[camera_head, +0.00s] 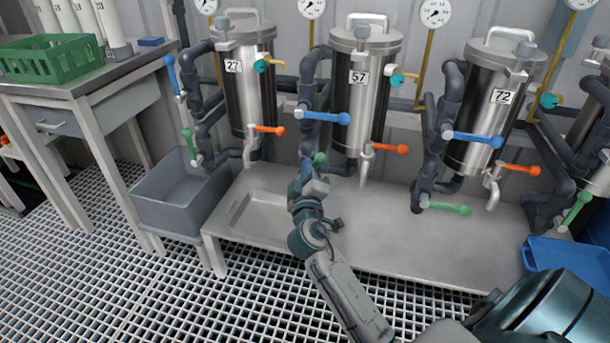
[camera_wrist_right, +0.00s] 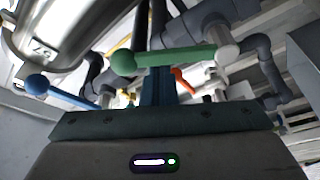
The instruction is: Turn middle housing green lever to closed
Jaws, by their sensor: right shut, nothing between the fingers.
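The middle housing (camera_head: 357,95) is a steel cylinder labelled 57. Its green lever shows in the head view only as a small green knob (camera_head: 320,158) above my right gripper (camera_head: 309,172); the rest is hidden behind the gripper. In the right wrist view the green lever (camera_wrist_right: 178,57) lies crosswise, round knob at left and grey pivot at right. My right gripper's fingers (camera_wrist_right: 158,88) are shut and empty, with tips close to the lever; I cannot tell whether they touch it. My left gripper is not in view.
The middle housing also has a blue lever (camera_head: 325,117) and an orange lever (camera_head: 388,149). Housings 27 (camera_head: 246,85) and 72 (camera_head: 487,110) flank it. A grey bin (camera_head: 180,208) stands at left, a blue tray (camera_head: 565,257) at right. The steel bench (camera_head: 400,235) is mostly clear.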

